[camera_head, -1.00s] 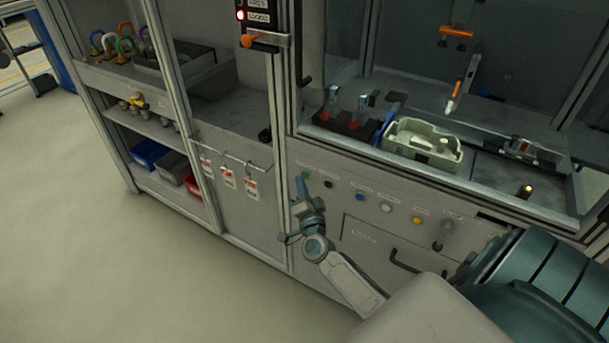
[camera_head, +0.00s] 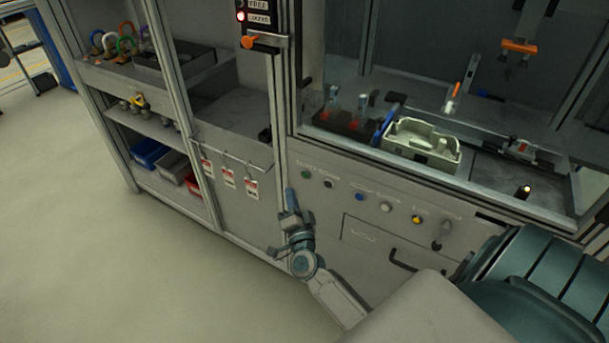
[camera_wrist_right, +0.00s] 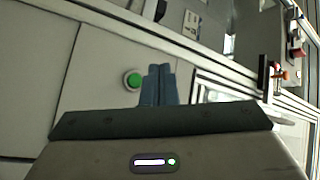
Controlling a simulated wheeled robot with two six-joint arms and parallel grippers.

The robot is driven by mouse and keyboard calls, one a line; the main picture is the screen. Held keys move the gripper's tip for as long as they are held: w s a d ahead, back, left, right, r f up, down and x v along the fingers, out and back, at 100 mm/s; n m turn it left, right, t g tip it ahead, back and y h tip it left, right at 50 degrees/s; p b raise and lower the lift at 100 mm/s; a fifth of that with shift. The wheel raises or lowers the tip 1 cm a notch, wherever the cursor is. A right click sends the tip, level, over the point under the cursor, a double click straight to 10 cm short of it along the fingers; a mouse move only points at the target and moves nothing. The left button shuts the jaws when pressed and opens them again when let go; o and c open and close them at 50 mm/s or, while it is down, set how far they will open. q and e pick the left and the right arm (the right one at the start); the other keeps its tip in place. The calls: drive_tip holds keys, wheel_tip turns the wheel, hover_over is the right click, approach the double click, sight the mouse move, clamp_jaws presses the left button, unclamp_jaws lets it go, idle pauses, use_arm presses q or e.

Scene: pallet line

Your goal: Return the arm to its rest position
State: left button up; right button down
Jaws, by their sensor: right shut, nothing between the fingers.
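My right gripper (camera_head: 291,203) is in front of the grey cabinet front, left of the row of panel buttons. It is shut and empty, with its fingers pointing up in the head view. In the right wrist view its two fingers (camera_wrist_right: 158,84) lie together with nothing between them. The green button (camera_wrist_right: 133,79) shows just left of the fingertips there; it also shows on the panel in the head view (camera_head: 306,174), right of the gripper and apart from it. My left gripper is not in view.
The panel carries several buttons, a switch (camera_head: 441,232) and a drawer handle (camera_head: 403,262). Red tags (camera_head: 229,178) hang on a rail to the left. A pale tray (camera_head: 421,143) sits in the enclosure above. Padlocks (camera_head: 125,43) stand on the left shelf. The floor at left is clear.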

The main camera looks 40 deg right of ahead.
drive_tip(key=shift+a, duration=0.1)
idle(0.7)
drive_tip(key=s+a+f+n+g+y, duration=0.2)
drive_tip(key=s+f+n+y, duration=0.15)
drive_tip(key=f, duration=0.65)
drive_tip(key=s+a+f+n+g+y, duration=0.25)
drive_tip(key=s+f+n, duration=0.2)
drive_tip(key=f, duration=0.55)
drive_tip(key=s+a+f+n+g+y, duration=0.1)
drive_tip(key=s+f+n+g+y, duration=0.2)
drive_tip(key=f, duration=0.7)
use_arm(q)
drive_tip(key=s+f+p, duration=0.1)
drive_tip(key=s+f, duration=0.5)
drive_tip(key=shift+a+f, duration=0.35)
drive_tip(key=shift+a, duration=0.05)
use_arm(e)
drive_tip(key=s+f+n+g, duration=0.2)
drive_tip(key=s+f, duration=0.4)
drive_tip(key=s, duration=0.4)
drive_tip(key=s+d+f+n+g+h, duration=0.1)
drive_tip(key=s+f+g, duration=0.3)
drive_tip(key=s, duration=0.6)
drive_tip(key=s+f+n+g, duration=0.2)
drive_tip(key=s+f+g, duration=0.2)
drive_tip(key=s+f, duration=0.4)
drive_tip(key=s, duration=0.3)
drive_tip(key=shift+d+f+n+h, duration=0.2)
drive_tip(key=shift+d+n+h, duration=0.1)
drive_tip(key=shift+h, duration=0.1)
